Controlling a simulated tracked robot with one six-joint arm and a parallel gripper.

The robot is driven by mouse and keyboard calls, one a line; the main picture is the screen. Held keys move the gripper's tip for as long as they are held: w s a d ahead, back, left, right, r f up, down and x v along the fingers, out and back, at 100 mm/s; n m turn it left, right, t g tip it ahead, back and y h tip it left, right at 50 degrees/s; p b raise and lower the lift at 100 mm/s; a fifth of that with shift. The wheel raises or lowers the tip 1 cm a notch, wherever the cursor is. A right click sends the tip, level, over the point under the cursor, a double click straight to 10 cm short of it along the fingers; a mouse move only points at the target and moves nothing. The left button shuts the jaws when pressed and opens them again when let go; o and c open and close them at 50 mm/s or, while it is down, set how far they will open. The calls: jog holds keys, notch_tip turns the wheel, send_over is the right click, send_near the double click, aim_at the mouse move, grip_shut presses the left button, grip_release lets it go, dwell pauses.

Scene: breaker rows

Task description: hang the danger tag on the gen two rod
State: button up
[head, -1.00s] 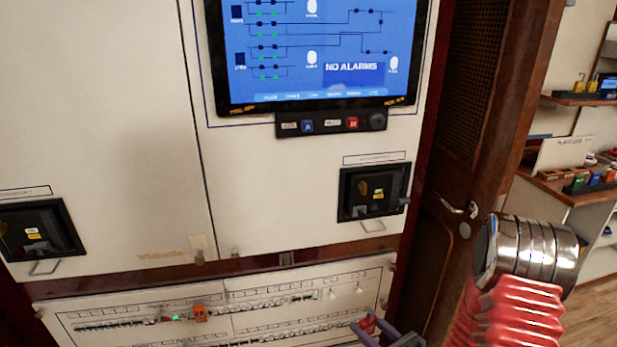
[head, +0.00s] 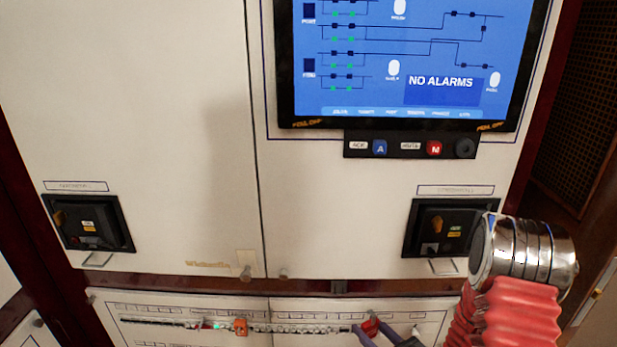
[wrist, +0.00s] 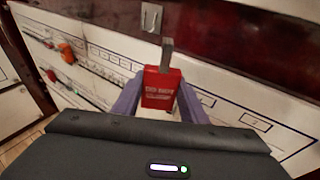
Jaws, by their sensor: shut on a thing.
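My gripper (head: 385,332) is at the bottom of the head view, in front of the lower panel, with purple fingers shut on the red danger tag (head: 371,326). In the wrist view the tag (wrist: 161,92) stands upright between the fingers, with white print and a grey strip at its top. Two black breaker units sit on the cabinet, one at left (head: 88,223) and one at right (head: 452,229). Each has a light wire loop below it, at left (head: 98,260) and right (head: 445,267). Their labels are too blurred to read, so I cannot tell which is gen two.
A blue screen (head: 440,85) reading NO ALARMS is above the right unit. The lower panel (head: 110,300) carries rows of small switches and an orange piece (head: 240,327). In the wrist view a metal bracket (wrist: 151,18) is on the dark red strip beyond the tag.

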aim_at(373, 324)
jog(key=shift+a, duration=0.15)
jog(key=shift+r, duration=0.15)
jog(key=shift+w+a+r, duration=0.1)
jog(key=shift+w+r, duration=0.1)
jog(key=shift+r, duration=0.5)
jog(key=shift+w+r, duration=0.2)
jog(key=shift+r, duration=0.45)
dwell(0.4)
jog(key=shift+d, duration=0.5)
jog(key=shift+d, duration=0.1)
